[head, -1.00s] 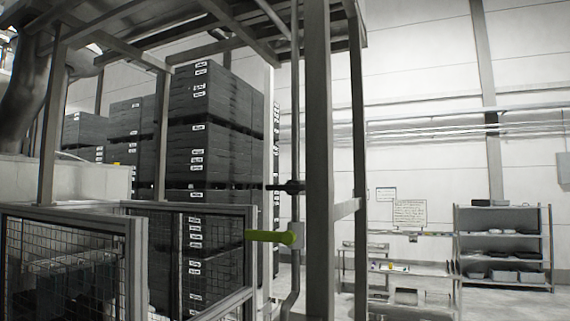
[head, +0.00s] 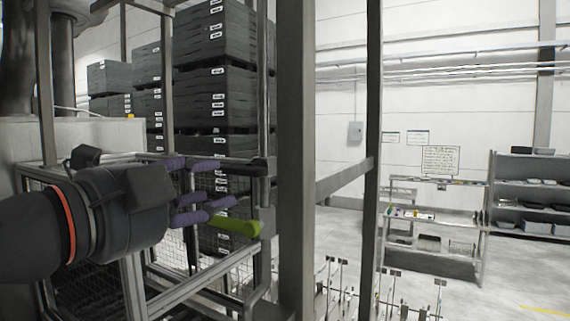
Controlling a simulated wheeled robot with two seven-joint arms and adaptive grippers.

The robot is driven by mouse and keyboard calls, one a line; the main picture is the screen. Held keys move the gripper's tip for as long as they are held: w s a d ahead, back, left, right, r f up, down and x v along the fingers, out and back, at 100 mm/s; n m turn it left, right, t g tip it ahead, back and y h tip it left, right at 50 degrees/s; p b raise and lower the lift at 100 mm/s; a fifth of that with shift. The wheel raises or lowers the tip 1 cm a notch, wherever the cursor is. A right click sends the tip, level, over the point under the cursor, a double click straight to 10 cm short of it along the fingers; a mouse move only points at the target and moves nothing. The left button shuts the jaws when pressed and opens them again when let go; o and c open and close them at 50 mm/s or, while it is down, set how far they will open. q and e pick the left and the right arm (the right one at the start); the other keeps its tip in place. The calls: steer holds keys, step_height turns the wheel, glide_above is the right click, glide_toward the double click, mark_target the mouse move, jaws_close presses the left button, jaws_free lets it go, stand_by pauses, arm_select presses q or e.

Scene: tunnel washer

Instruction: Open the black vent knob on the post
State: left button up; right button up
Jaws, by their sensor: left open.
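The black vent knob (head: 257,167) sits on the thin grey upright pipe, left of the thick post, in the head view. A lime-green lever (head: 236,227) is on the same pipe, lower down. My left gripper (head: 226,185) comes in from the left with its purple fingers spread open and pointing right. Its upper fingertips overlap the left end of the knob in the picture; I cannot tell whether they touch. Its lower fingers are just above the green lever in the picture. My right gripper is not in view.
A thick grey post (head: 296,150) stands just right of the knob. A metal mesh fence (head: 135,285) is below and behind my left arm. Stacked dark crates (head: 212,95) stand behind. Shelves (head: 432,262) and open floor are at the right.

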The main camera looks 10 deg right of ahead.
mark_target(238, 174)
arm_select(q)
steer(key=p+x, duration=0.1)
steer(key=x, duration=0.4)
steer(key=p+x, duration=0.1)
steer(key=x, duration=0.1)
steer(key=shift+w+r+p, duration=0.35)
steer(key=shift+w+d, duration=0.1)
steer(key=shift+w, duration=0.3)
steer(key=shift+w+d, duration=0.3)
steer(key=shift+d, duration=0.05)
steer(key=shift+f, duration=0.1)
jaws_close()
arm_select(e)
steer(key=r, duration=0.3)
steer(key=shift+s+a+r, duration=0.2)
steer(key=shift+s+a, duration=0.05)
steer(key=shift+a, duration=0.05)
